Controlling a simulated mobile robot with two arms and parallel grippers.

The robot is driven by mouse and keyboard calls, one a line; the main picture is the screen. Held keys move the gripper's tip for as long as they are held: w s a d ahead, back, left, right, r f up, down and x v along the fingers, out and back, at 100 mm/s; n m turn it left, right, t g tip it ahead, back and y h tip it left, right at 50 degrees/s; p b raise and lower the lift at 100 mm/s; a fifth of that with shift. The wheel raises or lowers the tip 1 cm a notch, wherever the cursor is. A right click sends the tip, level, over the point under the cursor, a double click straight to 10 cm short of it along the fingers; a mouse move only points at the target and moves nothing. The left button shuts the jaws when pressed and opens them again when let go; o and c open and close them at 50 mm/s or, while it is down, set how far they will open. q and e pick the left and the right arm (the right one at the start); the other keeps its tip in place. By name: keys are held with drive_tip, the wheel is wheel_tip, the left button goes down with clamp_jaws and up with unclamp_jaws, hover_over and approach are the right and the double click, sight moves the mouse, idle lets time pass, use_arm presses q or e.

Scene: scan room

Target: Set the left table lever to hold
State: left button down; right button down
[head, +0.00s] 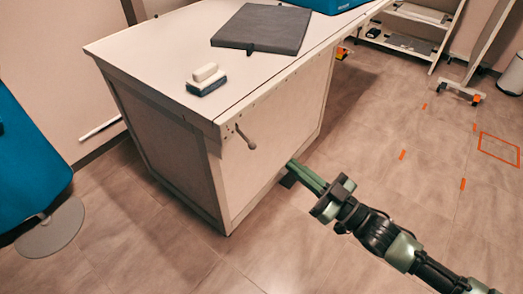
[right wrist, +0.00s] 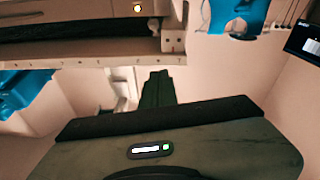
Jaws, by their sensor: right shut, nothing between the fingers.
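The table lever (head: 245,137) is a small dark handle on the side of the white table (head: 140,52), just below the top edge near the close corner. It slants down to the right in the head view. Any marking for its positions is too small to read. My right gripper (head: 292,165) is shut and empty, beside the table's side panel, lower and to the right of the lever and apart from it. Its closed fingers (right wrist: 157,88) also show in the right wrist view, where I cannot make out the lever. My left gripper is not in view.
A dark grey pad (head: 262,28) and a small white-and-grey block (head: 206,79) lie on the tabletop. A blue chair-like thing (head: 28,145) stands at left. A white shelf cart (head: 410,42) stands at the back right. The floor at right is open, with orange marks.

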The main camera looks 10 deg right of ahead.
sight(243, 137)
drive_tip(key=shift+w, duration=0.1)
